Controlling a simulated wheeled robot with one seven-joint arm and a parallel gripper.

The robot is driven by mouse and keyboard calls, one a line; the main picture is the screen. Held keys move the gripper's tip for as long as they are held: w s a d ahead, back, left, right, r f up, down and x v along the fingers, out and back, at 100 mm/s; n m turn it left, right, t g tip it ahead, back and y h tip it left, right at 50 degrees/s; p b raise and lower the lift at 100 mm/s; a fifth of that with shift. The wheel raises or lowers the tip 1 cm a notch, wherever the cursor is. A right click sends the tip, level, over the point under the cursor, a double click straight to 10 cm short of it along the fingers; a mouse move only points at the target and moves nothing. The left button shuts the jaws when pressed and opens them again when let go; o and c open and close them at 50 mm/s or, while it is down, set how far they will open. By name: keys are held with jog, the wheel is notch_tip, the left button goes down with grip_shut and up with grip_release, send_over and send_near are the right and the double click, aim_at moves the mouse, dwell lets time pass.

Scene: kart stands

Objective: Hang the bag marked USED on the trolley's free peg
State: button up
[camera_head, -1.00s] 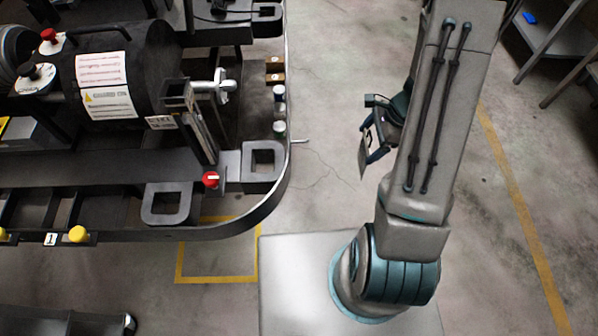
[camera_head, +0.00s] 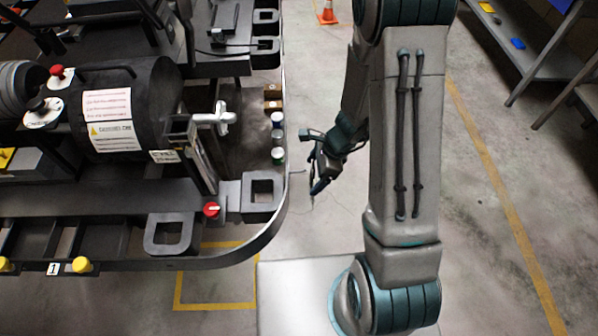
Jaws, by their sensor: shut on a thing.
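My gripper (camera_head: 319,178) is to the right of the large dark machine (camera_head: 268,222), beside its curved rail. It is shut on a thin, flat thing hanging edge-on below the fingers, mostly hidden by them. No marking on it can be read, so I cannot tell whether it says USED. A short thin peg (camera_head: 298,172) sticks out to the right from the curved rail. The fingers are just right of the peg's tip. I cannot tell whether the held thing touches the peg. No other hanging bag is clearly visible.
The dark machine with its black cylinder (camera_head: 150,95) and red knob (camera_head: 211,209) fills the left side. An orange cone (camera_head: 327,12) stands at the back. Grey shelves (camera_head: 530,60) stand at the right. The concrete floor between is clear.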

aim_at(304, 171)
jog(key=a, duration=0.4)
jog(key=shift+a+f+p, duration=0.1)
jog(key=shift+a+p, duration=0.1)
jog(key=shift+p, duration=0.2)
jog(key=shift+w+d+f, duration=0.1)
jog(key=shift+d+f, duration=0.05)
jog(key=shift+f, duration=0.4)
jog(key=shift+f+b, duration=0.15)
jog(key=shift+b, duration=0.2)
jog(key=o, duration=1)
